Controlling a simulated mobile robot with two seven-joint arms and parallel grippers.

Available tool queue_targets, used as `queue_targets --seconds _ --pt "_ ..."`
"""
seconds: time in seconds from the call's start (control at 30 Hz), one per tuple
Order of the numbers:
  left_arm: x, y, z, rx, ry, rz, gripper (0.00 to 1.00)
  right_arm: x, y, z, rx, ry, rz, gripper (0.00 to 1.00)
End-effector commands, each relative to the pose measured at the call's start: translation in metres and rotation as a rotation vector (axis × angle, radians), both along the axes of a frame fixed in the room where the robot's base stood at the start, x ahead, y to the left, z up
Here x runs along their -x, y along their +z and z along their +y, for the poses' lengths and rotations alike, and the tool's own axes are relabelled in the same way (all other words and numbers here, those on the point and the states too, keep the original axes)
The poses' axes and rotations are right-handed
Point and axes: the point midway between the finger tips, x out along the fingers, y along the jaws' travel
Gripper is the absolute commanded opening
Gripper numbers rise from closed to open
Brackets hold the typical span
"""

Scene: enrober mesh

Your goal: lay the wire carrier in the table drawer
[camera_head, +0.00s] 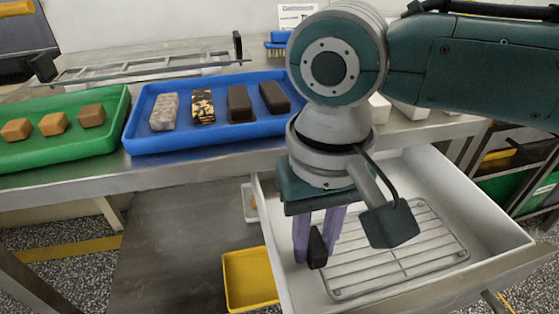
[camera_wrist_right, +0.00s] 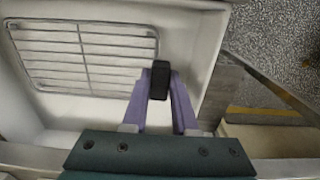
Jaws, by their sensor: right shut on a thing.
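The wire carrier (camera_head: 405,252), a grey rack of parallel rods, is inside the open table drawer (camera_head: 285,262) and looks flat, at or just above its floor. It also shows in the wrist view (camera_wrist_right: 82,57). My right gripper (camera_head: 318,243) reaches down into the drawer at the carrier's left side. Its purple fingers are shut on a black grip block (camera_wrist_right: 158,80) at the carrier's edge. Whether the carrier rests fully on the floor is hard to tell. My right wrist hides part of the carrier and drawer. My left gripper is not in view.
A blue tray (camera_head: 205,147) with several dark and patterned sweets and a green tray (camera_head: 70,157) with brown sweets stand on the table above. A metal frame (camera_head: 150,68) lies behind them. A yellow bin (camera_head: 250,280) is left of the drawer.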

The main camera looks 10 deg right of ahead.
Motion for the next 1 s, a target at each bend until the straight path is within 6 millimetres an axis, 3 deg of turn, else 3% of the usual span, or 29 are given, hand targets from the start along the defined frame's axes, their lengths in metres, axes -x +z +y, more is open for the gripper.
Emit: queue_targets --seconds 0.4,0.43,0.67,1.0 --pt "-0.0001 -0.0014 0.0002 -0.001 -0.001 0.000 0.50 0.0000 -0.0068 0.0001 0.000 -0.001 0.000 0.00" --pt "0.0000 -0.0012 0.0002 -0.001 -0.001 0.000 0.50 -0.0001 -0.0063 0.0000 -0.001 0.000 -0.001 0.30" --pt "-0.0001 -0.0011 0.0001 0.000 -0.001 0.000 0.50 -0.0002 -0.0060 -0.0002 0.000 0.000 -0.001 0.56" --pt "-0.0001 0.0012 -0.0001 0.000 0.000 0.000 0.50 -0.0007 0.0011 -0.0003 0.000 0.000 -0.002 0.57"
